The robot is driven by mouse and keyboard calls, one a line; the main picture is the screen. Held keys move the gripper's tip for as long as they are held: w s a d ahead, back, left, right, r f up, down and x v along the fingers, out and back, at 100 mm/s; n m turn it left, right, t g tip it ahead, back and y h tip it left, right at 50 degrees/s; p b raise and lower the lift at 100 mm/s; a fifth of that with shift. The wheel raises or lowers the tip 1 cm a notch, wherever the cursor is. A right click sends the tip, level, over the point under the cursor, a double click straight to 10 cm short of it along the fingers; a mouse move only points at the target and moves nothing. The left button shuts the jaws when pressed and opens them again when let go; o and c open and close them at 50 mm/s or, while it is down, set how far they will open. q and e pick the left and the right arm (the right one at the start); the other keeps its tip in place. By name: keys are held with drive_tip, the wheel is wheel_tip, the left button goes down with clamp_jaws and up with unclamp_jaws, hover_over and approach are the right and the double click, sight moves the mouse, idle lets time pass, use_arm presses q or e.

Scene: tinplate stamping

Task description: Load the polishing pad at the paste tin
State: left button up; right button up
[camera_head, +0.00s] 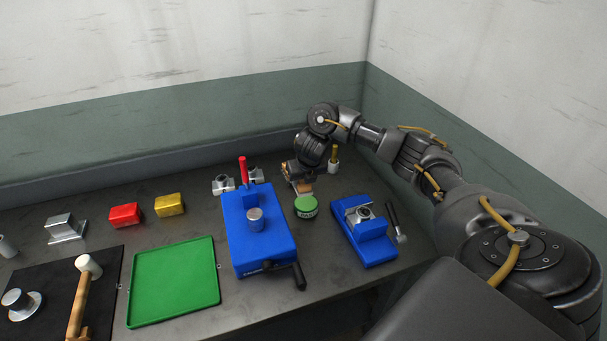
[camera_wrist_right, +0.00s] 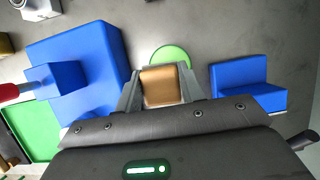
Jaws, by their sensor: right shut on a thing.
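My right gripper (camera_head: 301,184) is beside the far side of the paste tin and is shut on the polishing pad. The pad, a tan-brown block (camera_wrist_right: 162,87), sits between the two fingers in the right wrist view; in the head view only a small part of it shows under the gripper. The round paste tin (camera_head: 306,207) has a green top and stands on the bench. In the right wrist view the tin's green disc (camera_wrist_right: 171,55) is partly hidden by the pad. I cannot tell whether pad and tin touch. My left gripper is not in view.
A blue fixture (camera_head: 270,241) with a red handle stands left of the tin. A smaller blue block (camera_head: 377,250) holding a metal part stands to its right, with a dark-handled tool (camera_head: 396,222) beside it. A green tray (camera_head: 175,282) lies further left. A brush pot (camera_head: 333,166) stands behind.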

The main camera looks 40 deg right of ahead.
drive_tip(key=shift+d, duration=0.55)
drive_tip(key=shift+d+n, duration=0.15)
drive_tip(key=shift+n, duration=0.15)
drive_tip(key=shift+f, duration=0.1)
drive_tip(key=shift+f+b, duration=0.7)
wheel_tip(320, 180, down, 4)
drive_tip(key=b, duration=0.4)
drive_tip(key=shift+f, duration=0.25)
drive_tip(key=shift+f, duration=0.3)
idle(0.6)
drive_tip(key=shift+r, duration=0.1)
